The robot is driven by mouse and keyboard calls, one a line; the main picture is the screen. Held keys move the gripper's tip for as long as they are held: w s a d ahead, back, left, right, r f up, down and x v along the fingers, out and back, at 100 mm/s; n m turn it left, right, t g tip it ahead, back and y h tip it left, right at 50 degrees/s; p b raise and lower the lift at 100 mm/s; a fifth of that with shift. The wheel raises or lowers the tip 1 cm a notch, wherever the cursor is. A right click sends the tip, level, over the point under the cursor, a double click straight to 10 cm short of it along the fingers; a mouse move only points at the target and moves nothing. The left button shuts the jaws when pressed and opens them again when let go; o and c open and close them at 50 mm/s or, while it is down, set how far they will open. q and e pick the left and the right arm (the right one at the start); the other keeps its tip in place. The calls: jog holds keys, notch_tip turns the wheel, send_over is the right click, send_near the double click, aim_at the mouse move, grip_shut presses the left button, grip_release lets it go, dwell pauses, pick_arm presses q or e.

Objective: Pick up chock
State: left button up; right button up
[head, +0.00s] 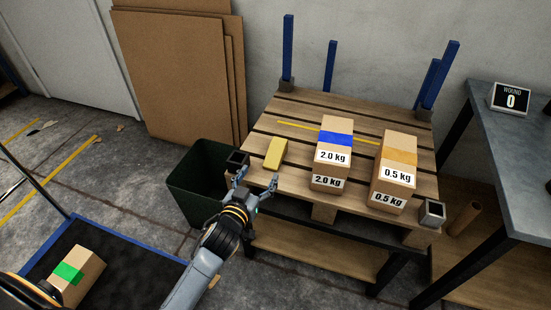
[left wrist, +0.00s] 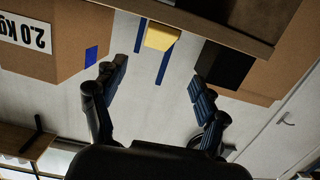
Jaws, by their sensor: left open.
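A yellow block (head: 275,153), which looks like the chock, lies on the slatted wooden pallet (head: 300,112) near its left front edge. My left gripper (head: 257,178) is open and empty, just in front of the block in the head view, with its fingers pointing towards it. In the left wrist view, which looks upside down, the yellow block (left wrist: 162,37) shows at the top, beyond and between the open fingers (left wrist: 160,85) and apart from them. My right gripper is not in view.
Square posts (head: 236,162) rise at the pallet corners. A dark green bin (head: 190,180) is at left. A cart (head: 135,250) holds a green-taped box (head: 77,277).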

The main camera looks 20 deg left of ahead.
pick_arm(q)
jog(key=b, duration=0.1)
send_near(276, 150)
jog(key=w, duration=0.1)
jog(key=w+f, duration=0.1)
jog(key=w, duration=0.1)
jog(key=shift+w, duration=0.35)
jog(key=w, duration=0.1)
jog(key=w+b, duration=0.1)
jog(key=w, duration=0.3)
jog(key=shift+w+d+f, duration=0.15)
jog(key=shift+f, duration=0.2)
jog(key=shift+w, duration=0.45)
jog(key=c, duration=1.3)
jog(key=shift+c, duration=0.6)
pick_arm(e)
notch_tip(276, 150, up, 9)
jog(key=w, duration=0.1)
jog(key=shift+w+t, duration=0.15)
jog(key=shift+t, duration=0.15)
pick_arm(q)
jog(key=shift+r, duration=0.15)
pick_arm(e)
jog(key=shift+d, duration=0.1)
